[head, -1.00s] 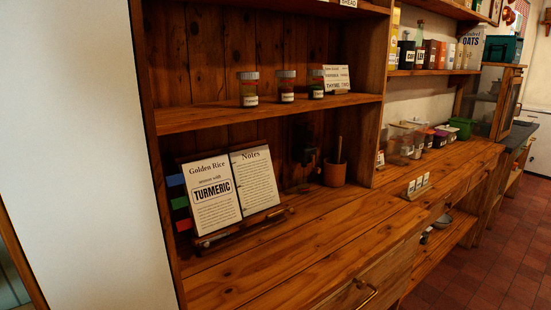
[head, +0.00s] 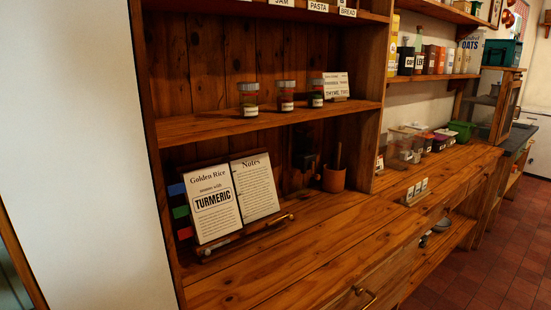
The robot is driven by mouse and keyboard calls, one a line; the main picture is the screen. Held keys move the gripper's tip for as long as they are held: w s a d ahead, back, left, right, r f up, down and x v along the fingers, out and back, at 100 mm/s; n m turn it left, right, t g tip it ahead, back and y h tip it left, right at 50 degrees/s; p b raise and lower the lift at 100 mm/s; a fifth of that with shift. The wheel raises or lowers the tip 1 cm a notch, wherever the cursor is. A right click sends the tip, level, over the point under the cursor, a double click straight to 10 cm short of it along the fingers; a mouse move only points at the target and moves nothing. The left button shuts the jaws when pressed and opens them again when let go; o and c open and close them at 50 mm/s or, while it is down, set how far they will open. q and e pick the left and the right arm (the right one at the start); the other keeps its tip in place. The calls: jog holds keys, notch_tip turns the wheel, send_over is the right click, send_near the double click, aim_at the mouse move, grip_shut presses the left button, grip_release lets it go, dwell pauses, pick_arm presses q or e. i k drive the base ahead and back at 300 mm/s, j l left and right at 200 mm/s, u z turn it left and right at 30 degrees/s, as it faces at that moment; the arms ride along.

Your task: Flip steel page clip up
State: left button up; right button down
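An open recipe book (head: 232,199) with "Golden Rice", "TURMERIC" and "Notes" pages leans on a wooden stand on the lower shelf board, at left. A thin grey metal strip, probably the steel page clip (head: 222,243), lies low along the stand's front ledge, below the left page. It is small and dark, so its exact tilt is hard to tell. Neither of my grippers is in view.
Several spice jars (head: 249,99) sit on the shelf above. A small label holder (head: 416,191) stands on the counter (head: 330,240). The counter in front of the book is clear.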

aim_at(207, 251)
jog(key=i+l+u, duration=0.1)
jog(key=l+u, duration=0.3)
jog(key=l, duration=1)
jog(key=k+l+u, duration=0.1)
jog(key=l+u, duration=0.3)
jog(key=l, duration=0.9)
